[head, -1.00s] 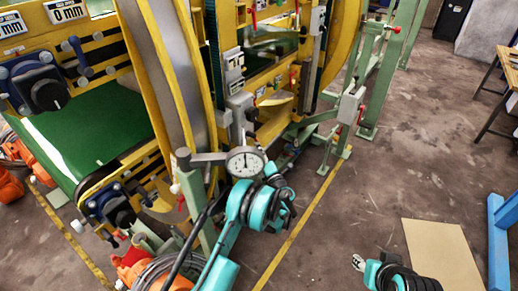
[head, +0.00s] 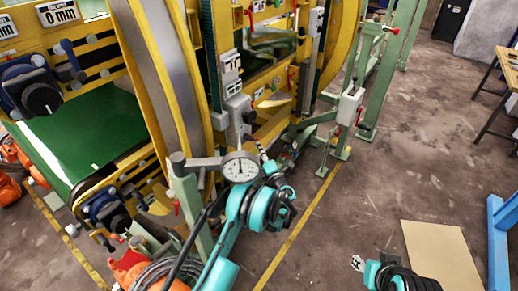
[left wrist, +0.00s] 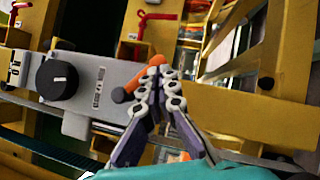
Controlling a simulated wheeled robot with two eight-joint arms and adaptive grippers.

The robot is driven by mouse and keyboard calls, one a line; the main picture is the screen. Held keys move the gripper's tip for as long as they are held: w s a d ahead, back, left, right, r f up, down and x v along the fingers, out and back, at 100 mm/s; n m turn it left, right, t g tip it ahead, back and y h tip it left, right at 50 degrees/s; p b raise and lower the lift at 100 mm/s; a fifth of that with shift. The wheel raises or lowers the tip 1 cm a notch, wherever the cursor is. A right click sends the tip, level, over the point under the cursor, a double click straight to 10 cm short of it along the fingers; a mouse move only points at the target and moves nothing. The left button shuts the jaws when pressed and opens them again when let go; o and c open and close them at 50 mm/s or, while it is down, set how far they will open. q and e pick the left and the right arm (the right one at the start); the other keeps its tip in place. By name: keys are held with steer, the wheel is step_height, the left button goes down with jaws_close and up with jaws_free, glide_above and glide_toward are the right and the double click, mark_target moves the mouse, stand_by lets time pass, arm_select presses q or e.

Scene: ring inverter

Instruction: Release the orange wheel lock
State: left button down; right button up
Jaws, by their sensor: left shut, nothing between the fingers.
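An orange handle (left wrist: 122,95), which looks like the wheel lock, shows in the left wrist view on the grey box with the black knob. Part of it is hidden behind my left gripper (left wrist: 166,72). The gripper's fingers are closed together with nothing between them. Their tips overlap the orange handle in the picture; I cannot tell whether they touch it. In the head view my left gripper (head: 262,150) shows small beside the machine, just behind the round dial gauge. My right gripper (head: 357,263) is only partly seen at the bottom right, over the floor.
The dial gauge (head: 240,167) on its green post stands close to my left arm. The large yellow ring (head: 160,75) and a green belt (head: 90,130) are to the left. A red-tipped lever (left wrist: 145,18) is above the grey box (left wrist: 85,80).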

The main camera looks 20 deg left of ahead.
arm_select(q)
steer(key=shift+w+d+r, duration=0.1)
steer(key=shift+w, duration=0.1)
arm_select(e)
steer(key=shift+w, duration=0.1)
arm_select(q)
steer(key=shift+w+r+n+y, duration=0.15)
steer(key=shift+w+n+y, duration=0.1)
steer(key=shift+n+y, duration=0.4)
arm_select(e)
steer(key=shift+w+d, duration=0.1)
steer(key=shift+w, duration=0.05)
stand_by(0.5)
stand_by(0.3)
